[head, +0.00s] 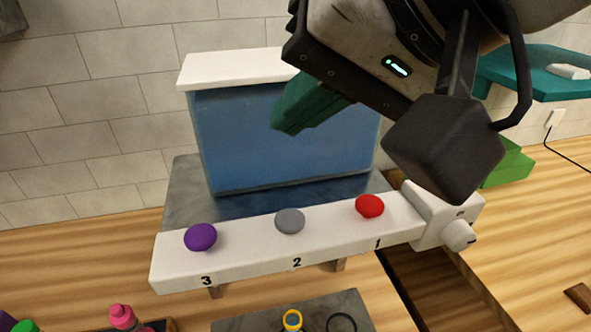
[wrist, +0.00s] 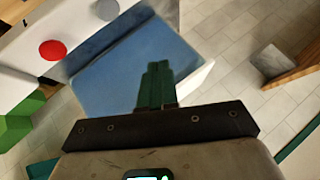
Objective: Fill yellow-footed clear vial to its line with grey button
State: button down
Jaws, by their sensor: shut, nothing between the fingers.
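The grey button (head: 290,221) is the middle one on the white panel, above the number 2. It also shows at the top of the wrist view (wrist: 107,9). A yellow ring (head: 292,320) shows at the bottom edge of the head view on a dark plate; it may belong to the yellow-footed vial, but clear walls and a fill line cannot be made out. My gripper (head: 290,118) has its green fingers together and empty, in front of the blue tank and above the buttons. The fingers also show in the wrist view (wrist: 157,72), apart from the grey button.
The blue tank (head: 270,150) with a white lid stands behind the panel. A purple button (head: 201,237) and a red button (head: 370,206) flank the grey one. A white knob (head: 458,235) is at the panel's right end. Pink and green-topped bottles (head: 122,316) stand lower left.

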jog(key=b, duration=0.4)
send_over(298, 222)
notch_tip(298, 222, down, 7)
jog(key=shift+f, duration=0.1)
jog(key=shift+f+b, duration=0.75)
jog(key=shift+b, duration=0.15)
dwell(1.1)
jog(key=shift+f+b, duration=0.4)
jog(key=shift+b, duration=0.3)
jog(key=shift+f+b, duration=0.55)
jog(key=shift+b, duration=0.05)
dwell(0.6)
jog(key=shift+r, duration=0.15)
dwell(0.3)
jog(key=shift+r+p, duration=0.45)
jog(key=shift+r, duration=0.45)
jog(key=shift+r+p, duration=1.35)
jog(key=shift+r, duration=1.15)
